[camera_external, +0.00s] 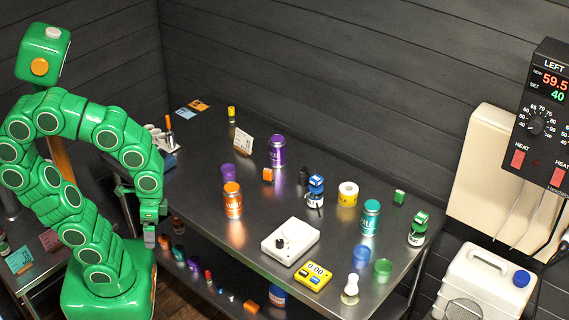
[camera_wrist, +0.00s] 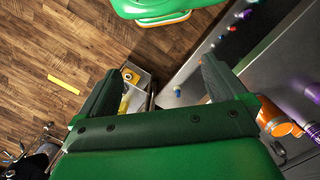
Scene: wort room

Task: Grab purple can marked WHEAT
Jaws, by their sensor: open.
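A purple can (camera_external: 277,151) stands upright on the steel table, toward the back in the external view. Its label text is too small to read. In the wrist view, a purple thing (camera_wrist: 313,93) shows at the right edge, cut off, and I cannot tell which purple object it is. My gripper (camera_external: 150,238) hangs at the left edge of the table, well left of the purple can and apart from it. In the wrist view my gripper (camera_wrist: 160,95) has its fingers spread, with nothing held between them.
An orange can (camera_external: 232,200) and a purple cup (camera_external: 228,174) stand left of the purple can. A teal can (camera_external: 370,217), a blue-capped bottle (camera_external: 315,191), a yellow roll (camera_external: 347,194) and a white scale (camera_external: 290,241) stand to the right and front. A card (camera_external: 243,140) stands behind left.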

